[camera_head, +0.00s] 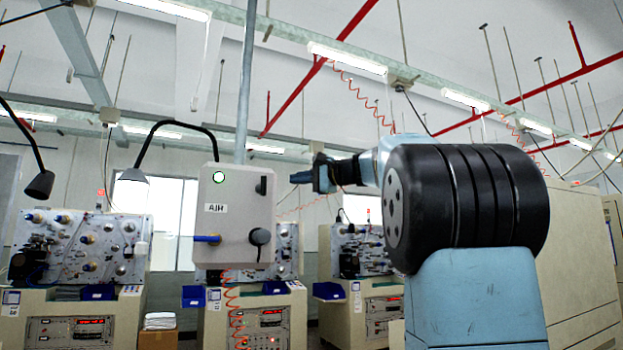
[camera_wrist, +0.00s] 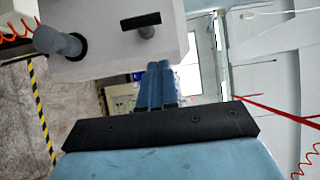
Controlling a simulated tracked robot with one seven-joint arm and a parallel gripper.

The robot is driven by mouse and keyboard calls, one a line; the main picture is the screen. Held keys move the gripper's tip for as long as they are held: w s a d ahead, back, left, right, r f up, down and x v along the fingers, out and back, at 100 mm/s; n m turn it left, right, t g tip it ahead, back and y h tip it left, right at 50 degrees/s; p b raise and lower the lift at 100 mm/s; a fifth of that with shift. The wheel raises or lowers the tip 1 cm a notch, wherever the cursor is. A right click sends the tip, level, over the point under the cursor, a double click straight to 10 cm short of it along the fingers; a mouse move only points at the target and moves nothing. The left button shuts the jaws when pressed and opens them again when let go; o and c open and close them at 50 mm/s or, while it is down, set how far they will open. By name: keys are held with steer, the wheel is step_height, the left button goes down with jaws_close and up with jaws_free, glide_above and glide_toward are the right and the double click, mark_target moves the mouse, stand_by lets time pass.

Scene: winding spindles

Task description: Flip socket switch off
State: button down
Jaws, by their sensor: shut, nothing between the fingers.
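I cannot tell the switch's on or off position.
A lit green lamp (camera_head: 219,177) and a blue lever (camera_head: 208,238) are on the box's left part. An orange coiled hose (camera_head: 234,310) hangs under it. Winding machines (camera_head: 80,250) stand behind. A lamp arm (camera_head: 150,140) bends close to the box's upper left.

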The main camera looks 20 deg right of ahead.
mark_target(264, 186)
steer(key=shift+w+a, duration=0.45)
steer(key=shift+a, duration=0.45)
steer(key=shift+w+a, duration=0.5)
steer(key=shift+a, duration=0.4)
steer(key=shift+w+a, duration=0.45)
steer(key=shift+a, duration=0.45)
steer(key=shift+w+a+n, duration=0.1)
steer(key=shift+a+n, duration=0.1)
steer(key=shift+n, duration=0.1)
